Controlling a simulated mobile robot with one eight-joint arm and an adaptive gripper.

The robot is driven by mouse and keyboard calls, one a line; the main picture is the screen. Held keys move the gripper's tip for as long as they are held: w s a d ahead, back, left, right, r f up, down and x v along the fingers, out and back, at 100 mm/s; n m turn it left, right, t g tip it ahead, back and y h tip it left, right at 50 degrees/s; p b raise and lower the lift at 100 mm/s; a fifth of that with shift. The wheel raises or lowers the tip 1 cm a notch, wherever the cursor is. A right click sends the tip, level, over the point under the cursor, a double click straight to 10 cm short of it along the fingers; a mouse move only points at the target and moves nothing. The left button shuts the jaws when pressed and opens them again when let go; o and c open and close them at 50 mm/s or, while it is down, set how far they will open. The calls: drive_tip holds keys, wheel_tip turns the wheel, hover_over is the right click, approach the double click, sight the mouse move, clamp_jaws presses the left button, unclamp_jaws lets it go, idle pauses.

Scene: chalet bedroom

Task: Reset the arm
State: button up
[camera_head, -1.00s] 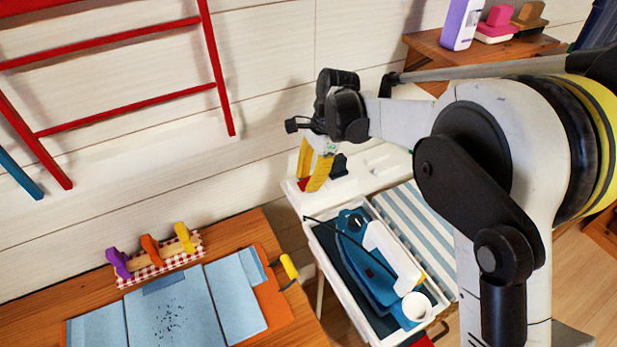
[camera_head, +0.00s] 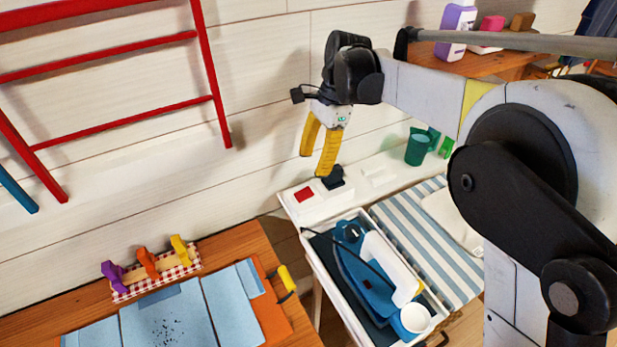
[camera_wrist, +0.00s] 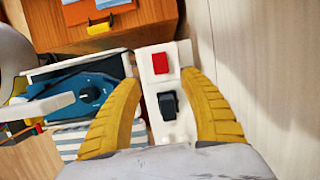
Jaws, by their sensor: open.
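My gripper (camera_head: 317,157) has two yellow fingers and hangs from my arm in the upper middle of the head view. Its fingers are spread open with nothing between them. It is above the white table (camera_head: 296,203), over a red square (camera_head: 304,195) and a small black object (camera_head: 333,178). In the wrist view the open fingers (camera_wrist: 162,120) frame the red square (camera_wrist: 160,63) and the black object (camera_wrist: 168,105) below. My arm reaches in from the right and covers part of the right side.
An open white drawer (camera_head: 311,258) holds a blue iron-like object (camera_head: 352,262) and a white cup (camera_head: 414,318). Green cups (camera_head: 417,150) stand on the table by the wall. A red ladder-like rack (camera_head: 216,90) hangs left. Wooden furniture (camera_head: 250,240) holds colored clips and blue cloth.

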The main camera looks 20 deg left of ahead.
drive_tip(key=shift+v, duration=1.2)
